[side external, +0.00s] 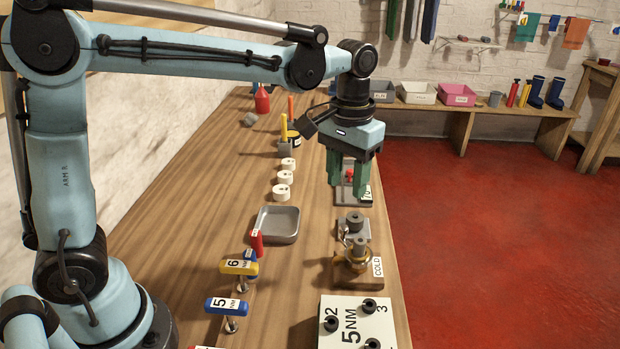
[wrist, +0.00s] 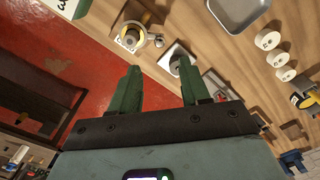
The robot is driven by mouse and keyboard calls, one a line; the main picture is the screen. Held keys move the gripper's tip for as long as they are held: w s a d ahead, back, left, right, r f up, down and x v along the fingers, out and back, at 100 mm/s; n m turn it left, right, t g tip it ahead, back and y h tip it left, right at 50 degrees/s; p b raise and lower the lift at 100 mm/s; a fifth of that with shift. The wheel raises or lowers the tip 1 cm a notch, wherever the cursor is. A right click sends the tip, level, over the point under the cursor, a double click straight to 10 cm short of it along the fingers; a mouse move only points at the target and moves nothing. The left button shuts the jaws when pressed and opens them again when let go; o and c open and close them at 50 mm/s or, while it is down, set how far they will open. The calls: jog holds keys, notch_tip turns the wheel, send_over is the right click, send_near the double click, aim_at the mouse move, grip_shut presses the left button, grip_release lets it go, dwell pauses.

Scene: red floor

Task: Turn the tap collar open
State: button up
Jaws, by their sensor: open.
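The brass tap (side external: 357,256) stands on a wooden block with a COLD label (side external: 377,267) near the right edge of the bench. The tap also shows near the top of the wrist view (wrist: 131,38), with a round ring at its side. My gripper (side external: 347,190) points down with its two green fingers apart and nothing between them. It hangs above the bench, farther back than the tap and not touching it. The fingers also show in the wrist view (wrist: 158,68), with the tap beyond the left fingertip.
A grey plate with a round knob (side external: 352,222) stands just behind the tap. A grey tray (side external: 262,238), white numbered discs (side external: 284,192) and T-handled tools (side external: 238,267) lie to the left. Open floor (side external: 500,250) is at the right.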

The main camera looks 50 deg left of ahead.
jog(key=shift+r, duration=1.15)
